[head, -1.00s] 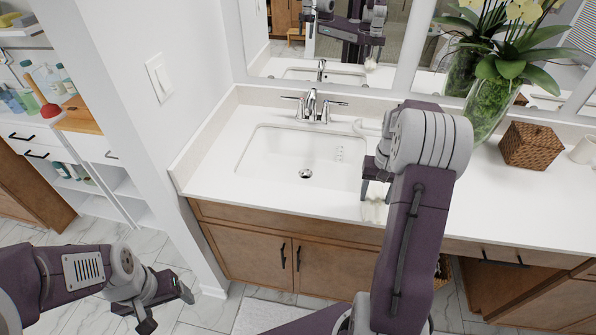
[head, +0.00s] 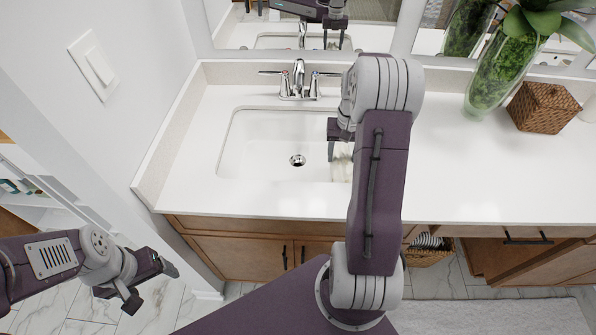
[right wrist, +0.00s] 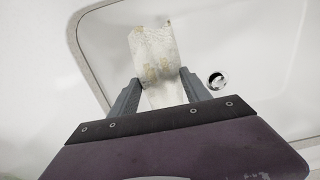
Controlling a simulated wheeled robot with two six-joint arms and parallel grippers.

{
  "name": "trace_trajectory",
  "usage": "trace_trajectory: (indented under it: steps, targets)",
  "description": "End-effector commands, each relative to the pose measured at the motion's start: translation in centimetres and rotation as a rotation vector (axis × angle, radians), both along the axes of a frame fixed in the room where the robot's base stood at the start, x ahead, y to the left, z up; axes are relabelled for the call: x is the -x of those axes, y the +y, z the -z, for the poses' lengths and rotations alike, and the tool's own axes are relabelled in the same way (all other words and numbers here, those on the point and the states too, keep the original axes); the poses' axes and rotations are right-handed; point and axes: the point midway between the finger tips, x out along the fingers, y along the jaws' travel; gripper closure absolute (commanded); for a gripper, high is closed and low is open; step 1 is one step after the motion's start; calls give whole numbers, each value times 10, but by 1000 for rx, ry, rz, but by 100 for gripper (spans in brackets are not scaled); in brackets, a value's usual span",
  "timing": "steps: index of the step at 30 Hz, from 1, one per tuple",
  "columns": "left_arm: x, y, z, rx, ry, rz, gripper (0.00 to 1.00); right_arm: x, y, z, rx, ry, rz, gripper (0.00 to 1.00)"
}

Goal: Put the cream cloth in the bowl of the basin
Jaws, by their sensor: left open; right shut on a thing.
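The cream cloth (right wrist: 153,55) is held between the two fingers of my right gripper (right wrist: 155,85) and hangs over the bowl in the right wrist view. In the head view the cloth (head: 342,166) shows at the right side of the basin, partly hidden by my right arm. The basin (head: 255,150) is a white rectangular bowl sunk in the counter, with a round drain (head: 297,160) in its floor. I cannot tell whether the cloth touches the basin. My left gripper (head: 150,282) is open and empty, low at the left, in front of the cabinet and away from the basin.
A chrome faucet (head: 299,82) stands behind the basin. A glass vase with a plant (head: 500,72) and a wicker box (head: 541,107) stand at the counter's back right. The white counter (head: 450,165) right of my arm is clear. A wall borders the counter at the left.

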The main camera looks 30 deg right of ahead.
Motion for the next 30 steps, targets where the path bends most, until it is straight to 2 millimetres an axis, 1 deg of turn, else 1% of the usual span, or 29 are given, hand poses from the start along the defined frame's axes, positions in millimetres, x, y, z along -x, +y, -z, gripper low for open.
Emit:
trace_trajectory:
  steps: [6, 9, 12, 15, 20, 26, 27, 30]
  targets:
    - [0, 0, 5, 0, 0, 0, 23, -27, 54, 37, -3, 4, -9, 77]
    - [0, 0, 7, 0, 0, 0, 23, -38, 76, 52, -2, 3, -8, 77]
    - [0, 0, 7, 0, 0, 0, 23, -46, 90, 61, -2, 3, -5, 77]
    - [0, 0, 7, 0, 0, 0, 23, -50, 97, 65, -1, 2, -3, 77]
    - [0, 0, 8, 0, 0, 0, 23, -50, 97, 69, -2, 3, -1, 77]
    - [0, 0, 13, 0, 0, 0, 23, -49, 97, 102, -2, 6, -1, 77]
    - [0, 0, 13, 0, 0, 0, 23, -50, 97, 106, -2, 3, -1, 77]
    - [0, 0, 12, 0, 0, 0, 23, -50, 97, 105, -1, 1, -1, 77]
